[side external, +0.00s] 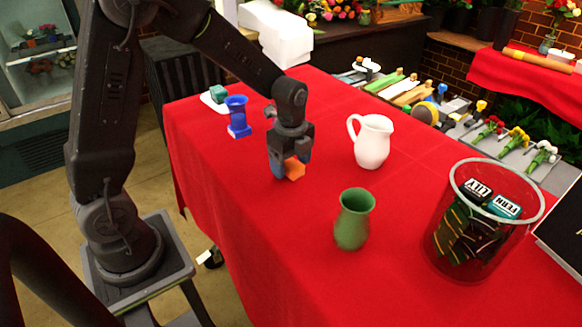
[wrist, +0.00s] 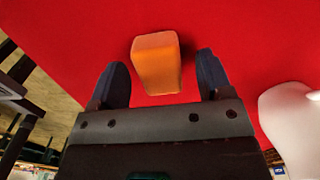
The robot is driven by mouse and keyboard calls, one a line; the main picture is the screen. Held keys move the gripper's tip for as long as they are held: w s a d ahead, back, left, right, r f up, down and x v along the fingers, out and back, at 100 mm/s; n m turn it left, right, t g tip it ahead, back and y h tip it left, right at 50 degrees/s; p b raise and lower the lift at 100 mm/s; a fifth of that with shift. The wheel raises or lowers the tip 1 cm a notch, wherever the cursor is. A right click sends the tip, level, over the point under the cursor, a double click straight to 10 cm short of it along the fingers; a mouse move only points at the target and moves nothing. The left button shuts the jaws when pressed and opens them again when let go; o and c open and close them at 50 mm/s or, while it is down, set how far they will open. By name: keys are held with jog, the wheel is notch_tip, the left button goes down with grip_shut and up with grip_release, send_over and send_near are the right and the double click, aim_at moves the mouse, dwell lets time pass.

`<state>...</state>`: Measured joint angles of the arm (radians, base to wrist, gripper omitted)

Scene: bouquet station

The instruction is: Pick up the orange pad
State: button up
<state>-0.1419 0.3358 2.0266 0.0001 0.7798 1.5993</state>
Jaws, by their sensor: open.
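The orange pad (side external: 294,169) is a small block on the red tablecloth, partly hidden behind my gripper in the side view. My gripper (side external: 286,172) points down right at the pad. In the wrist view the orange pad (wrist: 157,63) lies between and slightly beyond the two dark fingertips of my gripper (wrist: 161,82). The fingers are apart, with red cloth showing on both sides of the pad. The jaws are open and hold nothing.
A white pitcher (side external: 373,142) stands to the right of my gripper; a green vase (side external: 354,220) stands in front. A blue vase (side external: 238,117) and a teal block on a white dish (side external: 216,103) are at the back left. A clear red-tinted bin (side external: 437,238) holds labelled blocks at the right.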

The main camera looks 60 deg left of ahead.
jog(key=shift+f, duration=0.35)
jog(key=shift+c, duration=0.2)
jog(key=c, duration=1)
jog(key=shift+o, duration=0.2)
jog(key=shift+r, duration=0.15)
